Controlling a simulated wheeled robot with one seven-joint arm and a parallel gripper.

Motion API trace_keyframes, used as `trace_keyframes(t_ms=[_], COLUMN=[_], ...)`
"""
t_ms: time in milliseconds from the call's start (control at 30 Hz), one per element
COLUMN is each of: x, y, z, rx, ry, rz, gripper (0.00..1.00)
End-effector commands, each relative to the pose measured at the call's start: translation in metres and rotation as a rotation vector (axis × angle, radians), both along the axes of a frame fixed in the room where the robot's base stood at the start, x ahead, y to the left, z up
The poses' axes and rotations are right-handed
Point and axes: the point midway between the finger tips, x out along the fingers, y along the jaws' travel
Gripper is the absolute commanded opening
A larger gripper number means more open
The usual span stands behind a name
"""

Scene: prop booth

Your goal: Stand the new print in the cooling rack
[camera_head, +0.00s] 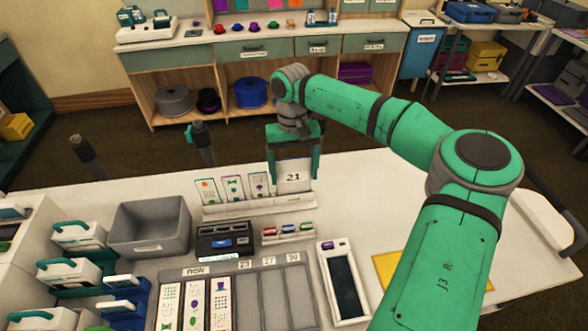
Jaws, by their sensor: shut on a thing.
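My gripper (294,181) is shut on a white card marked "21" (293,169), with one finger at each side edge. The card is upright, at the right part of a long, low white rack (240,209). I cannot tell whether its lower edge sits in the rack or just above or behind it. Several narrow prints with coloured shapes (232,187) stand upright in the left part of the rack. A grey tray (247,291) in front has a slot marked "new", where several printed strips (194,302) lie. Its slots marked 23, 27 and 30 look empty.
A black device (224,240) and a small holder with coloured pieces (288,233) stand just in front of the rack. A grey bin (150,226) is to the left. A dark-screened tablet (343,284) lies at the right. The table behind the rack and to its right is mostly clear.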

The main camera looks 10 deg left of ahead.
Motion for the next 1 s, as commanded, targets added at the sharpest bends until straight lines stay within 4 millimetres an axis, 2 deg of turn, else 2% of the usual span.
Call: trace_keyframes(t_ms=[1000], x=[0.0], y=[0.0], z=[-0.031], rx=[0.001], ry=[0.001], rz=[0.001], gripper=[0.71])
